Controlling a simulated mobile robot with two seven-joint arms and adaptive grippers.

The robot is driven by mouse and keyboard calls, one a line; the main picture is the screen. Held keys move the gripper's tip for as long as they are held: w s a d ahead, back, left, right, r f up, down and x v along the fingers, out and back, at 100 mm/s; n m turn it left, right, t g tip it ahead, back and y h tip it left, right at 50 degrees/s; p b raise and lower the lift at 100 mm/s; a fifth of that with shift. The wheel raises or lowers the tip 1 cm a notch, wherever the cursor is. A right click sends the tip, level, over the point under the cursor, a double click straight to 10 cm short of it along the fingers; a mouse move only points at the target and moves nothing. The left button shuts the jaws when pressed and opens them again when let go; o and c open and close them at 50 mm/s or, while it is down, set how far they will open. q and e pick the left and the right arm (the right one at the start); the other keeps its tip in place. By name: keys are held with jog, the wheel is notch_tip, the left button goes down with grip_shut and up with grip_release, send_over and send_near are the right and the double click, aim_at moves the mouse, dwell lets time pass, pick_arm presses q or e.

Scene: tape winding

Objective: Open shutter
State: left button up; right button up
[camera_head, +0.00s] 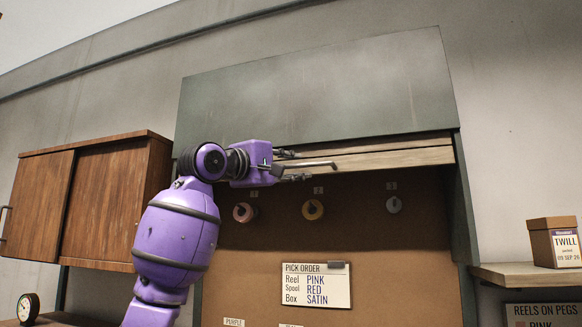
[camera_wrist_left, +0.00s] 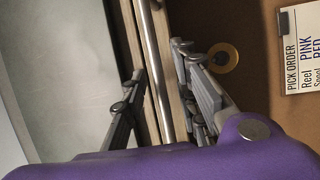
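The shutter (camera_head: 390,158) shows as a narrow band of pale wooden slats under the grey-green hood (camera_head: 320,95), with the cabinet front uncovered below it. Its metal bar handle (camera_head: 318,164) runs along the slats. My left gripper (camera_head: 294,166) is at the handle, with one finger above it and one below. In the left wrist view the bar (camera_wrist_left: 156,70) passes between the two spread fingers, with a visible gap on both sides. The gripper is open. My right gripper is in neither view.
Inside the cabinet, reels hang on a brown back panel (camera_head: 390,270) above a pick order card (camera_head: 316,285). A wooden wall cupboard (camera_head: 105,200) is at the left. A shelf (camera_head: 520,277) with a twill box (camera_head: 553,242) is at the right.

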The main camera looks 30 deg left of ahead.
aim_at(305, 150)
pick_arm(q)
grip_shut()
jog(key=shift+r, duration=2.25)
grip_release()
jog(key=shift+s+f, duration=0.1)
